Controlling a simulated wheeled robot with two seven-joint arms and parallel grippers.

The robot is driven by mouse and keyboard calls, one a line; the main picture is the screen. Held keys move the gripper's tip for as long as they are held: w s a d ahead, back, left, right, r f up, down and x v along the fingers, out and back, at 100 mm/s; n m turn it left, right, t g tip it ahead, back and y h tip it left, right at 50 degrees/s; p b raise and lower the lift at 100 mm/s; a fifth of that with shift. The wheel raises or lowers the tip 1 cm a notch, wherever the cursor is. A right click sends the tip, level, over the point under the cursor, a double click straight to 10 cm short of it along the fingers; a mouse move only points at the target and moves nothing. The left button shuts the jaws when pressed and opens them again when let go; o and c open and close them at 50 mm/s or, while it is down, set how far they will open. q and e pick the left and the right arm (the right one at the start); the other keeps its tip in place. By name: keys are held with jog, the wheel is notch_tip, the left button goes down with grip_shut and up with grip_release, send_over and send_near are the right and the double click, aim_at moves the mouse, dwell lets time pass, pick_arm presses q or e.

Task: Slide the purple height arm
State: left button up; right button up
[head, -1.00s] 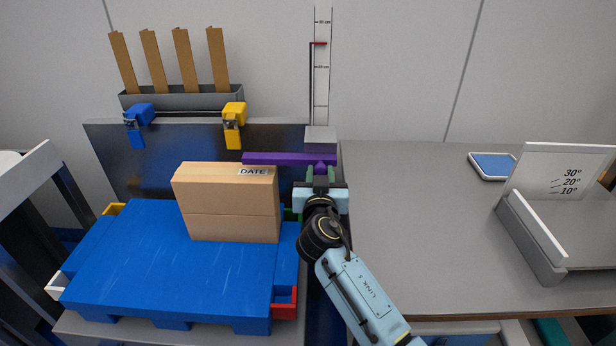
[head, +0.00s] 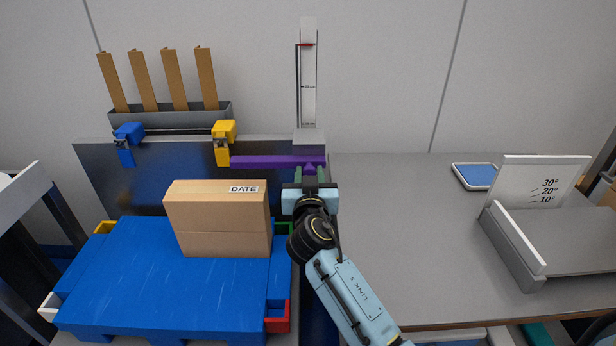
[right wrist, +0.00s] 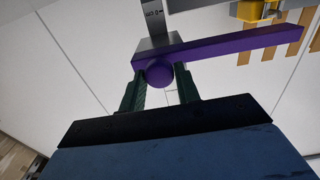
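The purple height arm (head: 270,162) is a horizontal bar in front of a grey block at the foot of the upright scale (head: 309,85). Its round purple knob shows in the right wrist view (right wrist: 159,72). My right gripper (head: 310,178) has its two dark green fingers on either side of this knob and looks shut on it. The fingers also show in the right wrist view (right wrist: 161,90). The bar reaches left above the cardboard box (head: 217,232) marked DATE, with a gap over the box top. A red marker (head: 305,45) shows high on the scale. My left gripper is not in view.
The box stands on a blue pallet (head: 130,280). A blue clamp (head: 128,138) and a yellow clamp (head: 224,135) sit on a rail, the yellow one close to the bar's left tip. The grey table (head: 400,230) on the right is mostly clear, with an angle gauge (head: 535,190).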

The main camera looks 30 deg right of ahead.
jog(key=o, duration=0.4)
jog(key=shift+r, duration=0.3)
jog(key=shift+f, duration=0.15)
jog(key=shift+s+a+f, duration=0.1)
jog(key=shift+s+a, duration=0.05)
jog(key=shift+s, duration=0.1)
jog(key=v, duration=1.2)
jog(key=shift+s+a, duration=0.2)
jog(key=shift+s, duration=0.15)
